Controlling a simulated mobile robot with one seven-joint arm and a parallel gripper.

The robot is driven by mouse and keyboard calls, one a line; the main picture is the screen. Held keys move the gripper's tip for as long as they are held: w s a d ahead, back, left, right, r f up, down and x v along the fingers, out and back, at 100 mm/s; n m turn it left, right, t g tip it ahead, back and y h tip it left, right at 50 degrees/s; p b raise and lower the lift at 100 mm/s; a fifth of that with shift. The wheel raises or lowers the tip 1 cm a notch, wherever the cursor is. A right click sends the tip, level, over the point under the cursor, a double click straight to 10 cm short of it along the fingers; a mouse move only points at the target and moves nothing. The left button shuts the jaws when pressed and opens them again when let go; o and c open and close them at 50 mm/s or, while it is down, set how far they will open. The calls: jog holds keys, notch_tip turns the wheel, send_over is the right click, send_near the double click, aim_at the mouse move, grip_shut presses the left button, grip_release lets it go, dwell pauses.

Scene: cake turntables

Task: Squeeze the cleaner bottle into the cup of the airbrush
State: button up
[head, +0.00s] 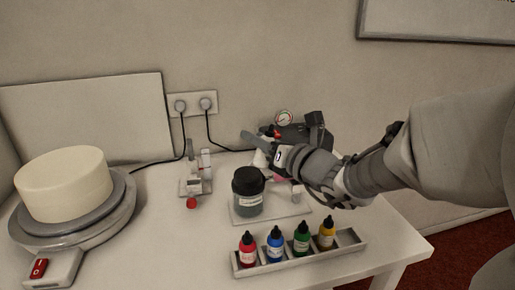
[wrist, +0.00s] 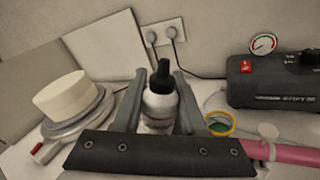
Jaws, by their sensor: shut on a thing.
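My gripper (head: 265,147) is shut on a white bottle (wrist: 159,103) with a black pointed cap. In the wrist view the bottle stands upright between the two fingers (wrist: 159,82). In the head view the bottle (head: 260,158) shows only partly beside my gripper, in front of the compressor. A pink, rod-like body (wrist: 294,154), which looks like the airbrush, lies at the right of the wrist view. A round yellow-rimmed opening with green inside (wrist: 218,123) is just right of the fingers; I cannot tell surely that it is the airbrush's cup. My gripper hides most of this area in the head view.
A black-lidded jar (head: 248,196) stands on a pale tray (head: 290,213). In front, a rack (head: 352,243) holds several colour bottles. A white cake (head: 64,183) sits on a turntable at left. A small stand (head: 195,183) is at the back. The compressor (wrist: 282,84) is close at right.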

jog(key=n+b, duration=0.1)
jog(key=b, duration=0.1)
jog(key=t+h+b, duration=0.1)
jog(key=b, duration=0.1)
jog(key=shift+s+a+r+n, duration=0.1)
jog(key=shift+s+a+n, duration=0.2)
jog(key=shift+s+n, duration=0.1)
jog(key=shift+r+n+h, duration=0.3)
jog(key=shift+r+n, duration=0.05)
jog(key=shift+n, duration=0.05)
jog(key=shift+a+t, duration=0.1)
jog(key=shift+t, duration=0.2)
jog(key=shift+s, duration=0.15)
